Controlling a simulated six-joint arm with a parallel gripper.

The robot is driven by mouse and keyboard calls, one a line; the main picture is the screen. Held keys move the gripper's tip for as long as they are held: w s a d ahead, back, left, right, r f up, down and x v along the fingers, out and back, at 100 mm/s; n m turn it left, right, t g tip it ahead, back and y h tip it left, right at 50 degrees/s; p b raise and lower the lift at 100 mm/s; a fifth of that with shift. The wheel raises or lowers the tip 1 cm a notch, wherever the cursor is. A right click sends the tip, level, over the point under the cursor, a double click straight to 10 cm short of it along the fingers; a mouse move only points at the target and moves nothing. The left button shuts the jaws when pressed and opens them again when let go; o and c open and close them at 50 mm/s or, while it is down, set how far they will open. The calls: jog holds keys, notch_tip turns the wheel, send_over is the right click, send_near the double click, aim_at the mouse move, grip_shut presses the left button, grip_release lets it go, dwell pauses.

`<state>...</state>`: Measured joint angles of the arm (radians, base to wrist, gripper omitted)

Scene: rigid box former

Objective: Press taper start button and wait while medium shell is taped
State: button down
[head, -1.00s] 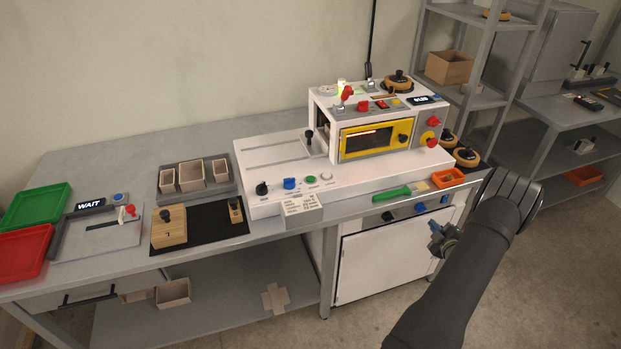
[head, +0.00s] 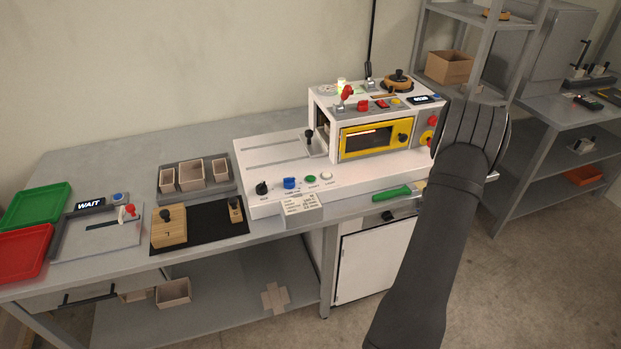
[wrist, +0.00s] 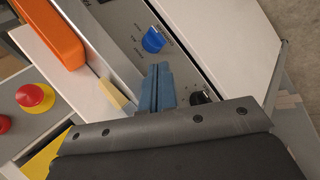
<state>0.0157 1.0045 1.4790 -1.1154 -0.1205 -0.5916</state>
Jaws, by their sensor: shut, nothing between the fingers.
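The taper (head: 375,125) is a white machine with a yellow-framed window, on the bench. A green button (head: 310,178) sits on its front ledge, between a blue knob (head: 290,183) and a pale button (head: 326,176). My gripper's blue fingers (wrist: 162,88) are shut and empty in the wrist view, over the cabinet's control panel. My arm hides them in the head view, at the taper's right front. Three open cardboard shells (head: 194,174) stand in a grey holder left of the taper. I cannot make out a shell behind the window.
A green-handled tool (head: 391,194) lies at the bench's front edge.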

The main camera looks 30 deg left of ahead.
jog(key=s+a+r+n+h, duration=0.1)
jog(key=s+a+r, duration=0.1)
jog(key=a+r, duration=0.4)
jog(key=s+a+r+n+h, duration=0.1)
jog(key=s+a+r, duration=0.2)
jog(key=a, duration=0.9)
jog(key=s+a+r+n+h, duration=0.1)
jog(key=s+a+r+n, duration=0.1)
jog(key=a+r, duration=0.6)
jog(key=shift+s+a+r+t, duration=0.15)
jog(key=shift+a+r+t, duration=0.2)
jog(key=shift+a, duration=0.25)
notch_tip(320, 180, up, 5)
jog(key=n, duration=0.1)
send_over(308, 180)
jog(key=shift+a+f, duration=0.1)
jog(key=shift+f, duration=0.1)
jog(key=shift+f, duration=4.4)
jog(key=shift+f, duration=0.1)
jog(key=shift+f, duration=0.35)
